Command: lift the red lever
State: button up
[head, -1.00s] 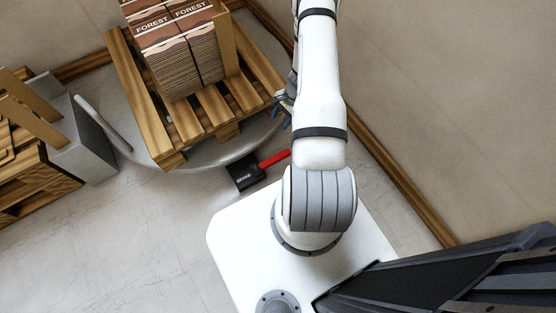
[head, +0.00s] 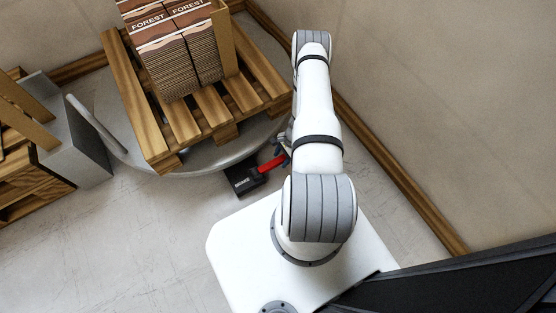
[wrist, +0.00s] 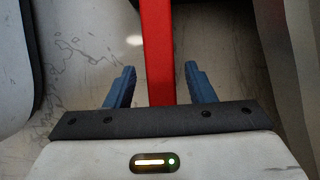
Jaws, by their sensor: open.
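The red lever (head: 272,164) sticks out to the right from a black box marked BRAKE (head: 244,180), beside the round grey turntable. In the wrist view the red lever (wrist: 157,50) runs down the middle, between the two blue fingers. My gripper (wrist: 157,78) is open, with a gap between each finger and the lever. In the head view my gripper (head: 282,146) is at the lever's outer end, mostly hidden behind my arm.
The turntable (head: 215,156) carries a wooden pallet (head: 160,146) with stacked FOREST boxes (head: 180,65). A grey block (head: 75,150) and another pallet (head: 25,190) stand at left. A wall (head: 430,100) with wooden skirting is on the right. The floor at lower left is clear.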

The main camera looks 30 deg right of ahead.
grip_shut()
dwell(0.6)
